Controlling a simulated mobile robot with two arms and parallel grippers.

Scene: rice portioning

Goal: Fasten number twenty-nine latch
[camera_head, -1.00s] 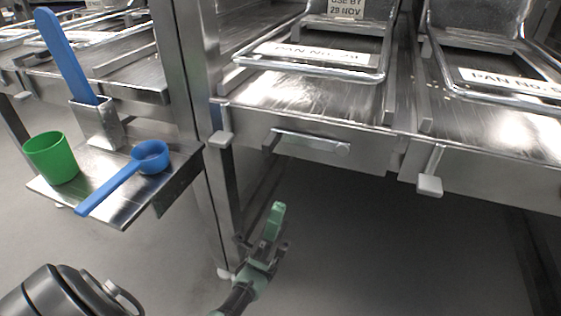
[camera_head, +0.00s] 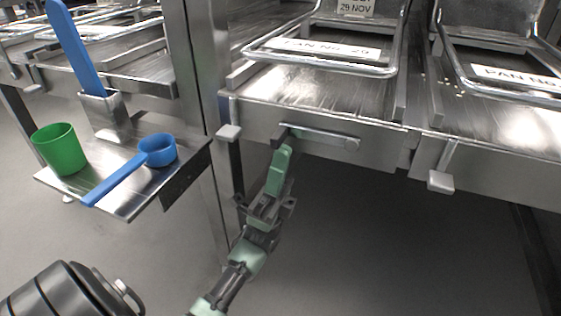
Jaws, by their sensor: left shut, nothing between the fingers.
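A shelf with the pan label "PAN No. 29" (camera_head: 320,48) is at upper middle. On its front face (camera_head: 385,150) is a flat metal bar (camera_head: 325,138), lying nearly level, with a dark piece at its left end. A lever with a white tab (camera_head: 229,132) hangs at the shelf's left front corner. I cannot tell for sure which of these is the latch. My left gripper (camera_head: 283,155), with green fingertips, is shut and empty. Its tips are at the bar's dark left end, just under it; I cannot tell whether they touch. My right gripper is not in view.
A similar shelf with another white-tabbed lever (camera_head: 440,181) stands to the right. On the left, a small side tray (camera_head: 125,200) holds a green cup (camera_head: 60,150) and a blue scoop (camera_head: 157,150); a blue paddle (camera_head: 75,48) stands in a metal holder. Below the shelves is open space.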

